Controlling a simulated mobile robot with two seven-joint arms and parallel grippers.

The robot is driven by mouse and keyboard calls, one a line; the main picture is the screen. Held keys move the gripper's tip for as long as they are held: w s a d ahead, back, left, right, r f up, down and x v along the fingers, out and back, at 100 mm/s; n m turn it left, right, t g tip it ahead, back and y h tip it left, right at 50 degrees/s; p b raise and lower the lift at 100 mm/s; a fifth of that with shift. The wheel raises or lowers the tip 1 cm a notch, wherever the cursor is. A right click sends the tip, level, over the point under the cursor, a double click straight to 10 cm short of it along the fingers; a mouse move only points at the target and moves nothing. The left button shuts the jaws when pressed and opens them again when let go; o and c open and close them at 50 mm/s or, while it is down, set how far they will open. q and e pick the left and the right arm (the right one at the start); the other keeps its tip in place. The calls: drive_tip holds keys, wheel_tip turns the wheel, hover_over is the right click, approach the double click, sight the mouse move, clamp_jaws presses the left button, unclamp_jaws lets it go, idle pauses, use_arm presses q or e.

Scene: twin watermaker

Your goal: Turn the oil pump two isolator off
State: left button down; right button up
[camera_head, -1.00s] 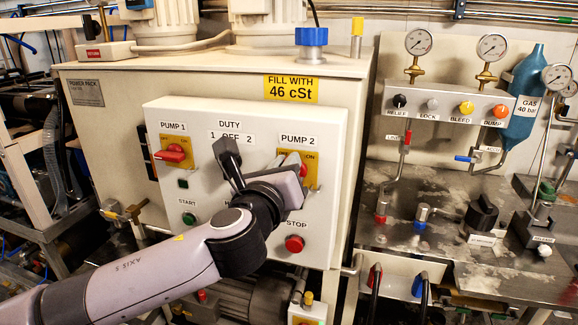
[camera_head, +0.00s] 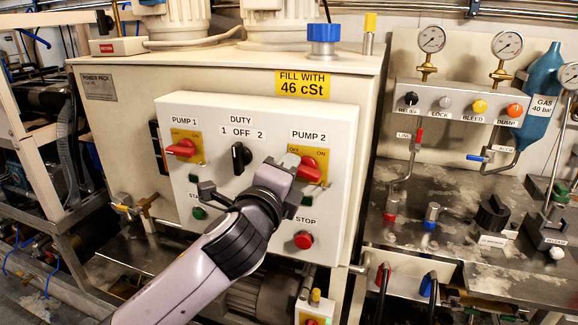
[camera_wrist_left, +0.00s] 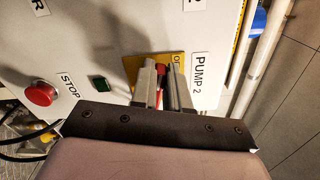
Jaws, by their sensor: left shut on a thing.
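The oil pump two isolator has a red handle (camera_head: 313,164) on a yellow plate (camera_head: 323,180), under the PUMP 2 label on the white control box (camera_head: 345,215). My left gripper (camera_head: 294,165) is at the handle. In the left wrist view its two grey fingers (camera_wrist_left: 162,86) stand on either side of a strip of red and are shut on the handle. Part of an O shows on the yellow plate there. My right gripper is in neither view.
The PUMP 1 isolator (camera_head: 182,147) and the black DUTY switch (camera_head: 241,157) sit to the left on the same box. A red STOP button (camera_head: 303,240) is just below the gripper. Gauges and valves fill the panel at right.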

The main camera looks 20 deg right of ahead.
use_arm(q)
drive_tip(key=shift+f+n, duration=0.2)
drive_tip(key=shift+n, duration=0.55)
drive_tip(key=shift+f+n, duration=0.15)
drive_tip(key=shift+n, duration=0.6)
drive_tip(key=c, duration=1.1)
unclamp_jaws()
drive_tip(key=shift+a, duration=0.1)
drive_tip(key=shift+b+v, duration=0.4)
drive_tip(key=shift+v, duration=3.15)
drive_tip(key=shift+f, duration=0.1)
